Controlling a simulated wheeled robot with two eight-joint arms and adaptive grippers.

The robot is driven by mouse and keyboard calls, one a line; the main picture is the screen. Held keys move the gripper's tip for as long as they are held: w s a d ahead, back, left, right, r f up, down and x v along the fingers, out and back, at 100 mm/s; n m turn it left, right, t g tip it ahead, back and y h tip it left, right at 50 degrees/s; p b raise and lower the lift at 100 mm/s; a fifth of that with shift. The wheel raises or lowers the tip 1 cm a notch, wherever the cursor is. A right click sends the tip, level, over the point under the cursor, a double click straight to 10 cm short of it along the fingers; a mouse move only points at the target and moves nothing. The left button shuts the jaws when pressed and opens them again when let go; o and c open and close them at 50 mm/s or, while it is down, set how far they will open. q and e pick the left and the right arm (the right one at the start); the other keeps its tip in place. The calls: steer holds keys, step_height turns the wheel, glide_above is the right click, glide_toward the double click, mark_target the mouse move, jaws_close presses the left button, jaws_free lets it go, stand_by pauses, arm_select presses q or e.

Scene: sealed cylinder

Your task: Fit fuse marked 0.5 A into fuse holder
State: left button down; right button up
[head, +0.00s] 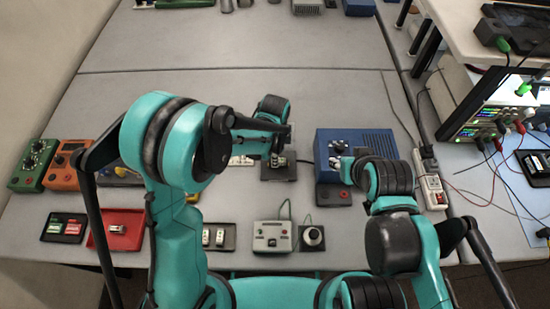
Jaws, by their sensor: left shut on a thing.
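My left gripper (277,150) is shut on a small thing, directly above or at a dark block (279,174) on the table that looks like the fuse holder. The held thing is mostly hidden by the fingers and too small to identify; no 0.5 A marking can be read. Whether it touches the block cannot be told. My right gripper (341,160) is at the front of a blue box (375,140); its fingers are small and partly hidden by its wrist, so its opening cannot be told. A dark tray (220,248) with small white pieces lies in front, partly behind my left arm.
A grey tester (272,237) and a round-knobbed device (313,237) stand at the front. A red tray (117,240), black case (66,228), and green (35,165) and orange (66,165) meters are at left. Instruments and cables crowd the right. The table's back middle is clear.

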arm_select(q)
steer(key=shift+f+b, duration=0.35)
steer(key=c, duration=1.4)
jaws_free()
steer(key=shift+r, duration=0.1)
steer(key=shift+c, duration=0.2)
steer(key=shift+r, duration=0.1)
